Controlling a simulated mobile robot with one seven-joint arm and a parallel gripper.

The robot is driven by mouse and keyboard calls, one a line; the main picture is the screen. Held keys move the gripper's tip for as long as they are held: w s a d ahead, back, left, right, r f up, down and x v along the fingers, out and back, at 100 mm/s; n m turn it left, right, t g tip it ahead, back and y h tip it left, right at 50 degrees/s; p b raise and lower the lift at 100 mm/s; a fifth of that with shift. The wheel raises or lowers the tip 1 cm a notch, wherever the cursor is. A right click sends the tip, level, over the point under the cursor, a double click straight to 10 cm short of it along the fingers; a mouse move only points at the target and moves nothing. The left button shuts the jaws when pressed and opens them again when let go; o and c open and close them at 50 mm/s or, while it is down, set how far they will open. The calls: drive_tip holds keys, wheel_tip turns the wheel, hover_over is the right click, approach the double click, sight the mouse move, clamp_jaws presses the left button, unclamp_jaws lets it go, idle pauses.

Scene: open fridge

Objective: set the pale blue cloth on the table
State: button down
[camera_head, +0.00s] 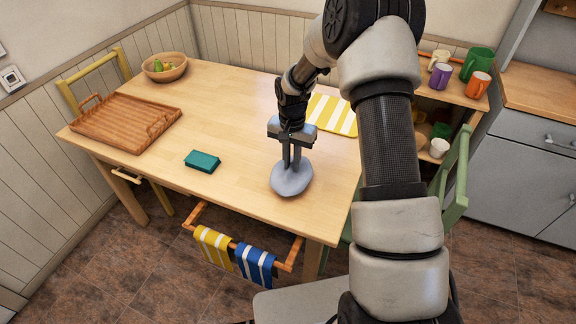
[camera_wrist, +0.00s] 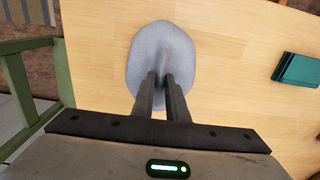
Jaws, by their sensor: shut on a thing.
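The pale blue cloth (camera_head: 291,181) is a rounded, bunched grey-blue shape at the front part of the wooden table (camera_head: 238,110). It also shows in the wrist view (camera_wrist: 161,52) against the tabletop. My gripper (camera_head: 291,162) points down and is shut on the cloth, with both fingertips close together at it. In the wrist view the fingers (camera_wrist: 162,88) cover part of the cloth. The cloth is at or very near the tabletop; I cannot tell whether it touches.
A teal box-like item (camera_head: 202,161) lies left of the cloth. A wooden tray (camera_head: 123,122), a fruit bowl (camera_head: 164,68) and a yellow striped cloth (camera_head: 331,115) are also on the table. Striped towels (camera_head: 235,256) hang below its front edge. A green chair (camera_head: 455,180) stands at the right.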

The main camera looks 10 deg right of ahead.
sight(292, 169)
drive_tip(key=shift+f, duration=1.7)
drive_tip(key=shift+f, duration=0.2)
drive_tip(key=c, duration=1.7)
unclamp_jaws()
drive_tip(key=shift+c, duration=0.2)
drive_tip(key=shift+r, duration=0.1)
